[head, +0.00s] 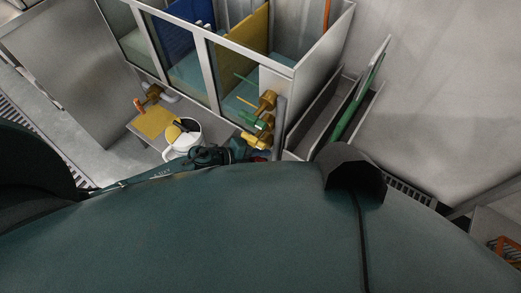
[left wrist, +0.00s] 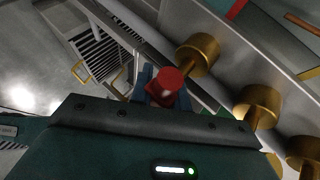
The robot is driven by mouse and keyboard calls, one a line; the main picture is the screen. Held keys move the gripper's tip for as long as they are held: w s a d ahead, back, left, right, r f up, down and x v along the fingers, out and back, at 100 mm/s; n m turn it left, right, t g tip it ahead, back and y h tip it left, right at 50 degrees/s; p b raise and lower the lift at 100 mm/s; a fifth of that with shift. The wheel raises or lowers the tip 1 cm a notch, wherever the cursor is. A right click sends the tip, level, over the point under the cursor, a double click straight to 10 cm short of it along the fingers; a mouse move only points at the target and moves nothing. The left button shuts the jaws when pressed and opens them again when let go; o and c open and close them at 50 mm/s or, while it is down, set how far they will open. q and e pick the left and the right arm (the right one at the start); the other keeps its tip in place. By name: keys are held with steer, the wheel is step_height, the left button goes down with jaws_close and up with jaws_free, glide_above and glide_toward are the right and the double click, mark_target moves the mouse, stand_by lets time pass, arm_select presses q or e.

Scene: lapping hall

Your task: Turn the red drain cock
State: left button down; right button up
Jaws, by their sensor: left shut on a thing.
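The red drain cock (left wrist: 165,84) shows in the left wrist view as a red handle beside a brass valve body (left wrist: 198,54). My left gripper (left wrist: 163,92) is shut on the red handle, with a blue finger on each side of it. In the head view, my left gripper (head: 243,150) is at the lower end of a row of brass valves, beside the tank's corner. Only a small bit of red (head: 262,155) shows there, and the rest is hidden by the gripper and my body. My right gripper is not in view.
A glazed tank (head: 207,75) with coloured panels rises behind. Open floor (head: 430,110) lies to the right.

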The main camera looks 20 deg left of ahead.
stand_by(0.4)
arm_select(q)
steer(key=c, duration=1.3)
jaws_free()
steer(key=shift+c, duration=0.2)
steer(key=shift+a, duration=0.1)
steer(key=p+v, duration=0.2)
steer(key=v, duration=1.1)
steer(key=shift+p, duration=0.3)
steer(key=shift+r, duration=0.1)
